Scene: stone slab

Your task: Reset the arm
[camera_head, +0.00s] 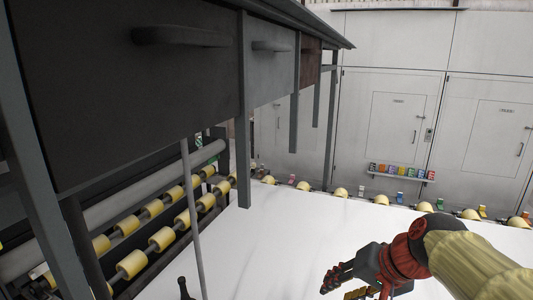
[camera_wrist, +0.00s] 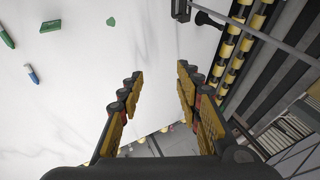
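My gripper (camera_head: 343,285) shows at the lower right of the head view, at the end of my yellow-sleeved arm, above the white slab (camera_head: 270,235). In the wrist view my gripper (camera_wrist: 158,82) has its two yellow-padded fingers spread apart with nothing between them. The slab (camera_wrist: 90,85) fills the left and middle of the wrist view. The gripper touches no object that I can see.
Dark drawers (camera_head: 120,75) on posts overhang the left. Rollers (camera_head: 130,263) run below them. A wall shelf (camera_head: 400,176) holds small coloured items. In the wrist view, a green block (camera_wrist: 52,25), a blue-tipped item (camera_wrist: 33,75) and a dark bottle (camera_wrist: 181,10) are on the slab.

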